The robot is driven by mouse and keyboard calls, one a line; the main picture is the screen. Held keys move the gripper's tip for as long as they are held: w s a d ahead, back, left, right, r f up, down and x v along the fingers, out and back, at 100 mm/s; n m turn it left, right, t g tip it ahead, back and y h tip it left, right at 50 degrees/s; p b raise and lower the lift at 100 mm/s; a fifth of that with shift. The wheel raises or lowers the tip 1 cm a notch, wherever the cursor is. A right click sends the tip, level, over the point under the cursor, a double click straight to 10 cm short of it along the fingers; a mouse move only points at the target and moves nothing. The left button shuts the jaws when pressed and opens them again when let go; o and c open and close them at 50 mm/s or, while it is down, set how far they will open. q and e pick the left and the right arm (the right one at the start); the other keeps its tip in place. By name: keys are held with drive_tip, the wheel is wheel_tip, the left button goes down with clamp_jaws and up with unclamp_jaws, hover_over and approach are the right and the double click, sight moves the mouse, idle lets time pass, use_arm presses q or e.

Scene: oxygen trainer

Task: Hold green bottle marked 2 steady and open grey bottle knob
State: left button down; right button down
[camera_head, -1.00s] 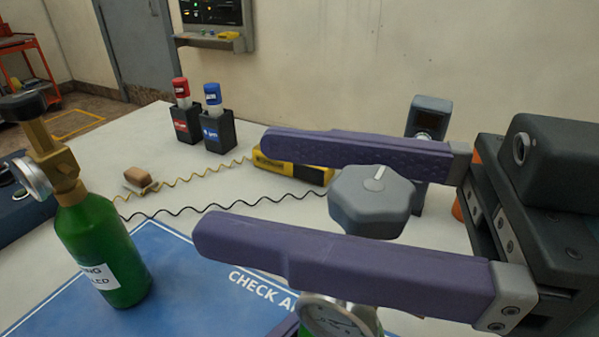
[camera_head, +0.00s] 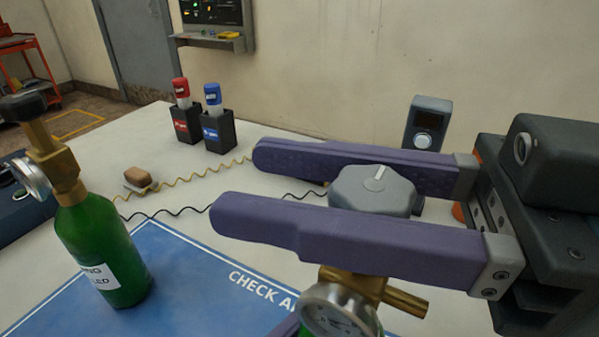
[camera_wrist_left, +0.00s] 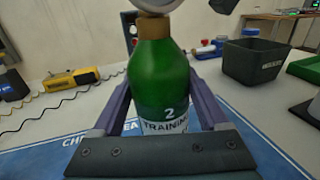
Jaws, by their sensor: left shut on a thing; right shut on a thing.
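The green bottle marked 2 (camera_wrist_left: 160,85) stands upright in the left wrist view, its white label reading TRAINING. My left gripper (camera_wrist_left: 163,100) is shut on its body, one purple finger on each side. In the head view its brass valve (camera_head: 352,285) and round gauge (camera_head: 335,312) show at the bottom, and the body is mostly cut off. The grey knob (camera_head: 372,190) with a pale pointer mark sits on top of the valve. My right gripper (camera_head: 245,183) is shut on the knob, its long purple fingers on the near and far sides; the near finger hides the knob's lower part.
A dark bin (camera_wrist_left: 255,62) stands right in the wrist view.

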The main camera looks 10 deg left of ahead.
drive_tip(key=shift+g, duration=0.3)
drive_tip(key=n+g, duration=0.2)
drive_tip(key=g, duration=0.2)
drive_tip(key=s+n+g+h, duration=0.1)
drive_tip(key=n+g, duration=0.2)
drive_tip(key=g, duration=0.1)
drive_tip(key=shift+s+d+n+h, duration=0.1)
drive_tip(key=shift+s+n+h, duration=0.05)
drive_tip(key=shift+n+h, duration=0.15)
drive_tip(key=shift+s+d+f+n+g+h, duration=0.1)
drive_tip(key=shift+s+n+g+h, duration=0.1)
drive_tip(key=shift+n+g+h, duration=0.65)
drive_tip(key=shift+s+d+r+n+g+h, duration=0.1)
drive_tip(key=shift+s+d+n+g+h, duration=0.1)
drive_tip(key=shift+n+g+h, duration=0.7)
drive_tip(key=shift+s+d+f+n+g+h, duration=0.15)
drive_tip(key=shift+n+g+h, duration=0.3)
drive_tip(key=shift+g, duration=0.7)
drive_tip(key=shift+s, duration=0.1)
drive_tip(key=shift+c, duration=2.2)
unclamp_jaws()
drive_tip(key=shift+r, duration=0.25)
wheel_tip(320, 180, up, 10)
